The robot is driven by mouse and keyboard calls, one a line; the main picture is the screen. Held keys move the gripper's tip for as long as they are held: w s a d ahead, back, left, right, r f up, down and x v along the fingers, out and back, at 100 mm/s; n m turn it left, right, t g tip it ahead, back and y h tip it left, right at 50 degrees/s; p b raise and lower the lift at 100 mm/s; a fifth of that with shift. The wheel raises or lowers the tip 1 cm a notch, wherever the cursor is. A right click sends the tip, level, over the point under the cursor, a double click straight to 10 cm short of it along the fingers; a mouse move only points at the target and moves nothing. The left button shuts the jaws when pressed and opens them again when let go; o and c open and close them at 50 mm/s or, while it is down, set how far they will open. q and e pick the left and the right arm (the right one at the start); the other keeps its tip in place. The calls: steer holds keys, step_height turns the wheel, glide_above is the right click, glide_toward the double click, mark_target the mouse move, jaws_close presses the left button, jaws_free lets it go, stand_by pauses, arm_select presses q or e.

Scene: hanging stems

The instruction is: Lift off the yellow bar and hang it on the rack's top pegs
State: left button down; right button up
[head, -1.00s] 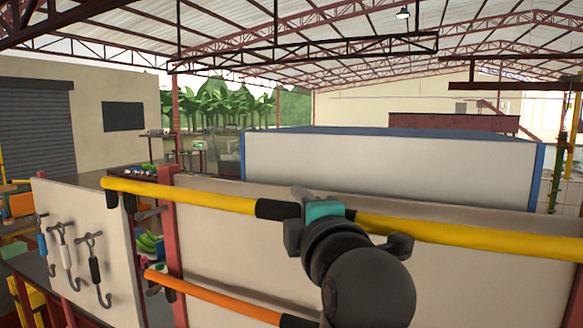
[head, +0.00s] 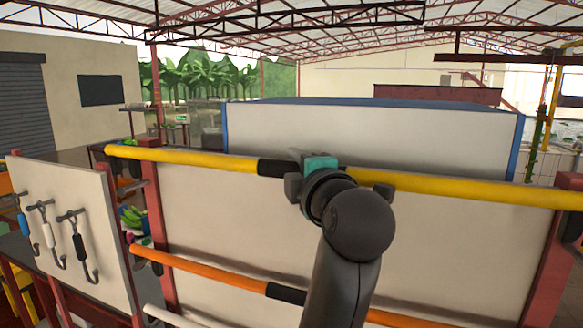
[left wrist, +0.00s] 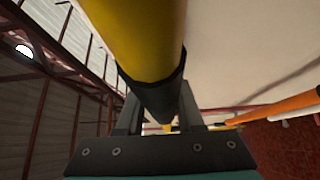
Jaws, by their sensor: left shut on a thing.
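The long yellow bar (head: 445,188) runs nearly level across the head view, in front of the top of the rack. My left gripper (head: 320,170) is shut on the black grip in its middle. The left wrist view shows the yellow bar (left wrist: 135,35) and its black sleeve between the fingers of my left gripper (left wrist: 160,112). The rack has red posts (head: 163,240) and a pale panel (head: 225,220). A dark peg (head: 128,187) shows near the left post, below the bar's left end. I cannot tell whether the bar touches any top peg. My right gripper is out of view.
An orange bar (head: 210,272) with a black grip hangs lower on the rack, and a white bar (head: 175,317) lies lower still. A pale board (head: 85,210) with hanging hooked tools stands at the left. A large white box with blue edges (head: 370,140) stands behind.

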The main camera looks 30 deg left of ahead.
arm_select(q)
steer(key=shift+w+a+f+b, duration=0.1)
steer(key=shift+w+f+b, duration=0.2)
steer(key=shift+f, duration=0.4)
steer(key=shift+w+f+b, duration=0.1)
steer(key=shift+f+b, duration=0.3)
steer(key=shift+f, duration=0.25)
steer(key=shift+w+a+f+b, duration=0.15)
steer(key=shift+f+b, duration=0.2)
steer(key=shift+f, duration=0.35)
steer(key=shift+d+f+b, duration=0.1)
steer(key=shift+f+b, duration=0.2)
steer(key=shift+f, duration=0.55)
steer(key=c, duration=0.6)
jaws_free()
steer(key=shift+o, duration=0.7)
steer(key=shift+f, duration=0.15)
